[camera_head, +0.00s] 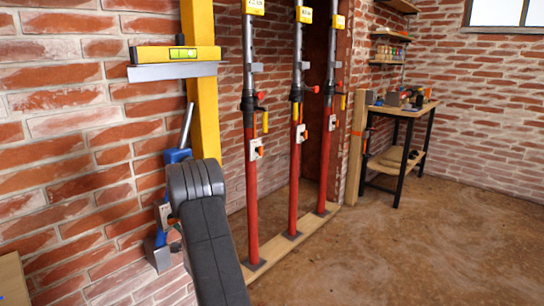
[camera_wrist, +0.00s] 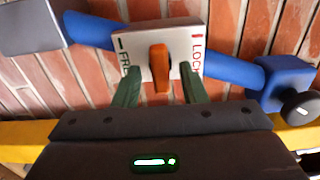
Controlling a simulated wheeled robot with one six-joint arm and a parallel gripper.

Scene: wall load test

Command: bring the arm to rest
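My gripper (camera_wrist: 159,80) shows in the wrist view as two dark green fingers spread apart. They stand on either side of an orange lever (camera_wrist: 159,72), with a gap to it on both sides. The lever points straight along the middle of a pale plate (camera_wrist: 176,45), between the labels that read FREE and LOCK. The plate sits on a blue tube (camera_wrist: 232,74). In the head view my dark arm crosses the lower left and hides most of my gripper. The blue tool (camera_head: 176,156) shows behind it, against the brick wall.
A yellow post (camera_head: 203,100) stands beside the blue tool, with a level (camera_head: 165,54) across it. Several red props (camera_head: 250,190) stand on a timber sill to the right. A workbench (camera_head: 402,112) is farther back. The brown floor (camera_head: 420,240) at right is clear.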

